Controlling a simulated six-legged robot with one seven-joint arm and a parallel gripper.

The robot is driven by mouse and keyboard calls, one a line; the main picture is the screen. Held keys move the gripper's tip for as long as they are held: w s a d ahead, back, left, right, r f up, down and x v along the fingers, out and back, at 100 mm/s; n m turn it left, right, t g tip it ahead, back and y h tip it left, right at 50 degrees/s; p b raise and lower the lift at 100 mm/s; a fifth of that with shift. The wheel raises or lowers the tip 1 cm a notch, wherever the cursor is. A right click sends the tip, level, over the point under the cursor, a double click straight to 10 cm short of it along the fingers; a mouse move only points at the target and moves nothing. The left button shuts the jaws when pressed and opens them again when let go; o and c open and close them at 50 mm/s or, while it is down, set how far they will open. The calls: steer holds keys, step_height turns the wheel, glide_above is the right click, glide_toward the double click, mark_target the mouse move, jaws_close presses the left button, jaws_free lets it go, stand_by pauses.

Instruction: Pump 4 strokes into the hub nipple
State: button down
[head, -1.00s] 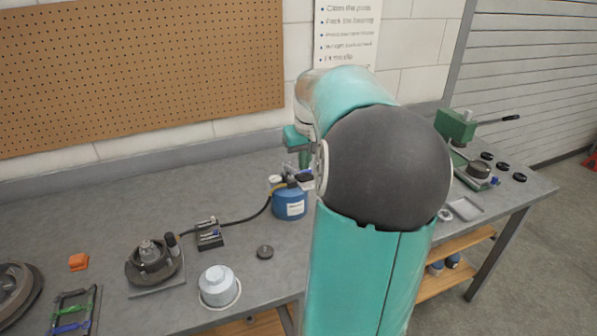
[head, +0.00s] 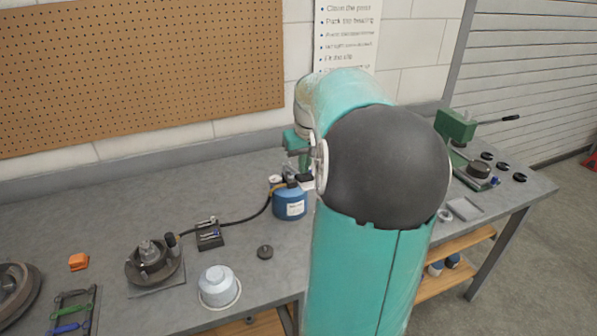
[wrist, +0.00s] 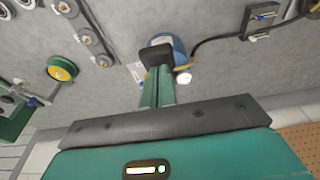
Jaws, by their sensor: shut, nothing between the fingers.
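The blue pump canister (head: 290,203) with a white label stands on the bench, left of my arm. Its black hose (head: 245,217) runs left to the hub (head: 151,262), where a dark coupler (head: 170,240) sits beside the hub's post. The nipple itself is too small to make out. My gripper (wrist: 155,82) has its green fingers shut and empty, reaching over the pump, which also shows in the wrist view (wrist: 162,40). A black block-like part (wrist: 152,64) lies at the fingertips over the canister. I cannot tell whether they touch it. My arm hides part of the pump area.
A grey-white cup (head: 218,286), a small dark knob (head: 265,252), a black holder (head: 209,235) and an orange block (head: 78,262) stand on the bench. A green press (head: 458,130) stands at the right. The rear left bench is clear.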

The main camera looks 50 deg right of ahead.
mark_target(307, 176)
steer(key=shift+s+a+f, duration=0.1)
steer(key=shift+s+f, duration=0.1)
steer(key=shift+f, duration=0.45)
steer(key=shift+s+a+f, duration=0.1)
steer(key=shift+s+f, duration=0.05)
steer(key=shift+f, duration=0.6)
steer(key=shift+s+a+f, duration=0.1)
steer(key=shift+s+f, duration=0.1)
steer(key=shift+f, duration=0.9)
steer(key=shift+s+x, duration=0.2)
steer(key=shift+x, duration=1)
steer(key=shift+a, duration=0.15)
